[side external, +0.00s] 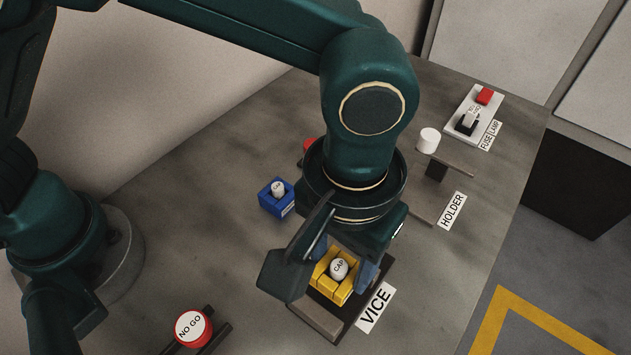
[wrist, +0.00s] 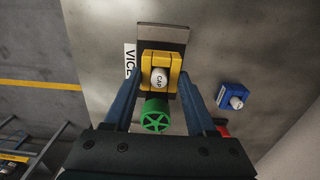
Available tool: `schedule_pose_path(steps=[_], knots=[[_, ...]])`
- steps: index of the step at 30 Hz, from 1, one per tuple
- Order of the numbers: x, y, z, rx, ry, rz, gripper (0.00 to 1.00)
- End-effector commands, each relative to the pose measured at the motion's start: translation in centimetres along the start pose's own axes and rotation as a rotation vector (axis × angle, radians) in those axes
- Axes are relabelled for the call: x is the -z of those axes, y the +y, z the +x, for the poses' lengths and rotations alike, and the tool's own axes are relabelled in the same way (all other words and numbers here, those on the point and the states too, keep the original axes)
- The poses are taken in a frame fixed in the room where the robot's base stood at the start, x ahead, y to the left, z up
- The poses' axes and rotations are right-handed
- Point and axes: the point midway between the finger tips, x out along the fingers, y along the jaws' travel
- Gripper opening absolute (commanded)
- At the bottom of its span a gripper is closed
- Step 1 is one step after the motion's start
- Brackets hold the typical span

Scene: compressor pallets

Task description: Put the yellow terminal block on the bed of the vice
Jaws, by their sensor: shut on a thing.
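The yellow terminal block (side external: 326,283) has a white rounded piece marked CAP (side external: 339,268) on top. My gripper (side external: 345,262) points down with its blue fingers shut on the block. In the wrist view the block (wrist: 146,58) sits between the fingertips (wrist: 160,78). The vice (side external: 318,318), a dark-edged grey bed beside the VICE label (side external: 376,307), lies directly under the block. It also shows in the wrist view (wrist: 163,35). I cannot tell whether the block touches the bed. My gripper hides part of the vice in the side view.
A green wheel (wrist: 155,115) shows between my fingers. A blue block (side external: 276,200) with a white top stands nearby. A red NO GO piece (side external: 193,327) is at the front. The holder (side external: 436,170), a white cylinder (side external: 428,140) and a fuse/lamp tray (side external: 465,137) are at the right.

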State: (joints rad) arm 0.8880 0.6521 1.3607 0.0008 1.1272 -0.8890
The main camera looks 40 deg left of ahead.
Motion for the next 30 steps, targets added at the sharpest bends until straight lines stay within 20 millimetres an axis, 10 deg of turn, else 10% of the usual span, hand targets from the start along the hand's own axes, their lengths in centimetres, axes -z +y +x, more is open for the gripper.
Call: schedule_pose_path(steps=[30], knots=[[0.0,0.0,2.5,0.001,-0.001,0.0,0.01]])
